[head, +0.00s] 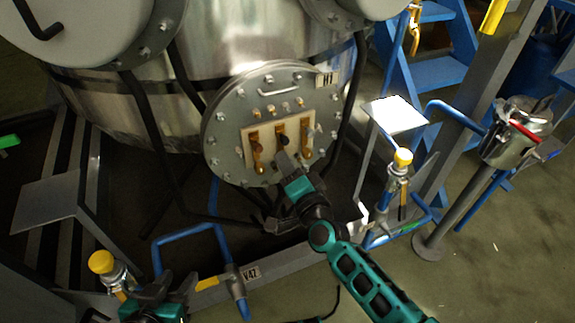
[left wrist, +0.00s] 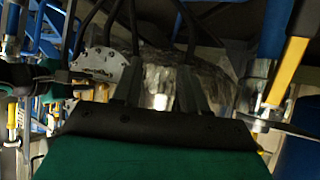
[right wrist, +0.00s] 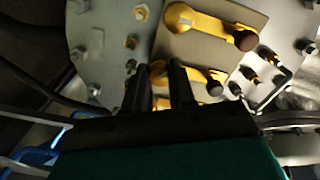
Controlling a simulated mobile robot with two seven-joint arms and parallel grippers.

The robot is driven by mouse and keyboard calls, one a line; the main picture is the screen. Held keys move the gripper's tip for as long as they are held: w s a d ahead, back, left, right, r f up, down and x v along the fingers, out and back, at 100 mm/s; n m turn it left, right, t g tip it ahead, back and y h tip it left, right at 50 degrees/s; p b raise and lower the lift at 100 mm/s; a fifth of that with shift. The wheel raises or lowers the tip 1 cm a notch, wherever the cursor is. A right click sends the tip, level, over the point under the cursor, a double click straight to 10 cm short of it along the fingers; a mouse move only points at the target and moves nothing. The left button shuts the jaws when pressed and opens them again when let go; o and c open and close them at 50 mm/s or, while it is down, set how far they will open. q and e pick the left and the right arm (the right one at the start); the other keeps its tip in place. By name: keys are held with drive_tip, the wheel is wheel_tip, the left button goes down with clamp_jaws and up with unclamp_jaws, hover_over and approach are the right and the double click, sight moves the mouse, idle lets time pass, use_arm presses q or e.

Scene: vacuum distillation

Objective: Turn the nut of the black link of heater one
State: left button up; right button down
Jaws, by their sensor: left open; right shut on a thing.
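Heater flange (head: 265,85) is a round bolted plate on the steel vessel, with a tag that seems to read H1. Its pale panel (head: 248,160) carries three upright brass-yellow links with dark nuts or knobs: the left link (head: 256,150), the middle link (head: 281,127) and the right link (head: 305,138). My right gripper (head: 281,155) is at the middle link. In the right wrist view its fingers (right wrist: 158,75) are shut around one end of that link; the part gripped is mostly hidden. My left gripper (head: 152,292) is open and empty at the lower left, away from the flange.
Blue pipework with a valve tagged V42 (head: 250,273) runs below the flange. Black hoses (head: 148,130) hang beside the vessel. A blue stair (head: 440,70) and a steel pot (head: 505,145) are at right.

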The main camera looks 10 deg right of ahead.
use_arm(q)
drive_tip(key=shift+w+d+f+b, duration=0.1)
drive_tip(key=shift+d+f+b, duration=0.4)
drive_tip(key=shift+b, duration=0.65)
use_arm(e)
drive_tip(key=m, duration=1.1)
drive_tip(key=shift+m, duration=0.3)
use_arm(q)
drive_tip(key=shift+a, duration=0.1)
use_arm(e)
drive_tip(key=c, duration=0.9)
unclamp_jaws()
drive_tip(key=shift+c, duration=0.2)
use_arm(q)
drive_tip(key=shift+w, duration=0.1)
drive_tip(key=shift+a+r+p, duration=0.15)
drive_tip(key=shift+p, duration=0.15)
use_arm(e)
drive_tip(key=s+d, duration=0.2)
drive_tip(key=s, duration=1)
drive_tip(key=shift+s+d, duration=0.25)
drive_tip(key=shift+s, duration=0.1)
